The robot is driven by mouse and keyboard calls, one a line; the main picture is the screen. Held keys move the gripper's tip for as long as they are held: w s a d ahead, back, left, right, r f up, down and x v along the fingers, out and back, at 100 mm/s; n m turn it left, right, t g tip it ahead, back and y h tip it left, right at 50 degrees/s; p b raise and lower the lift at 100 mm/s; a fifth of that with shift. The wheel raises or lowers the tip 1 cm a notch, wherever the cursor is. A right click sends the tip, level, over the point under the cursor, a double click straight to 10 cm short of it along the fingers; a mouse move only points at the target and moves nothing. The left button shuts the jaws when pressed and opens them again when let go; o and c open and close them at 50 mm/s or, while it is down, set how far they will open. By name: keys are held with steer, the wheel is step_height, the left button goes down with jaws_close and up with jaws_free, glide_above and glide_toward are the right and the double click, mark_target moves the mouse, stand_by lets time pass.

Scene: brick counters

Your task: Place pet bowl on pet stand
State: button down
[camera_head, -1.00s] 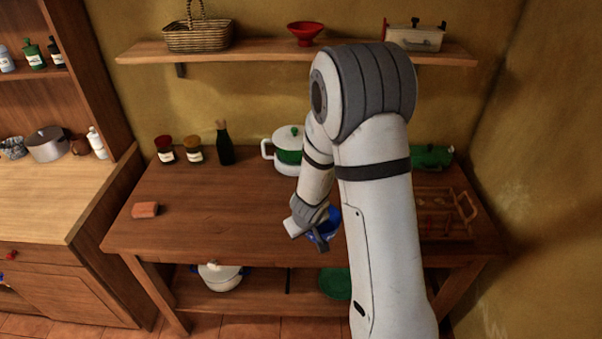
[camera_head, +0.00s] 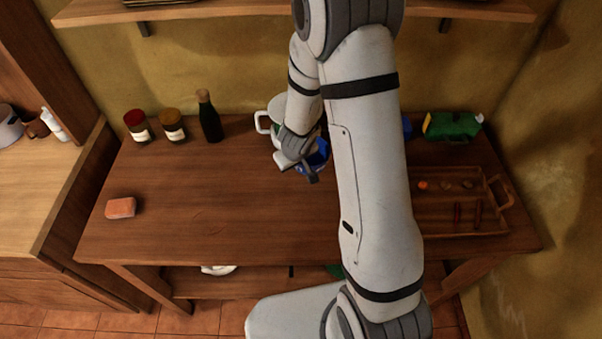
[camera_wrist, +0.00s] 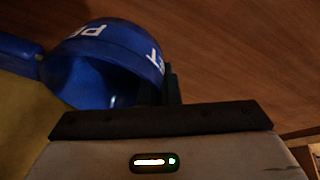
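The blue pet bowl (camera_head: 318,157), with white lettering, is at my gripper (camera_head: 297,170) over the back middle of the brown table. In the wrist view the bowl (camera_wrist: 105,65) is tilted, its wall against the dark finger (camera_wrist: 172,88); the gripper appears shut on its rim. The second finger is hidden. No pet stand can be clearly made out. A small blue part (camera_head: 407,126) shows behind my arm at the right, mostly hidden. Another blue shape (camera_wrist: 15,55) is at the left edge of the wrist view; I cannot tell what it is.
A white pot (camera_head: 264,122) is close behind the gripper. Two jars (camera_head: 173,125) and a dark bottle (camera_head: 208,117) stand back left. An orange block (camera_head: 121,207) lies front left. A wooden tray (camera_head: 440,228) and a green object (camera_head: 452,126) are at right. The table's left middle is clear.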

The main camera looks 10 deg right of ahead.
steer(key=shift+f+b, duration=3.35)
steer(key=shift+f, duration=0.75)
steer(key=shift+f, duration=0.1)
steer(key=c, duration=1.6)
jaws_free()
steer(key=shift+s, duration=0.1)
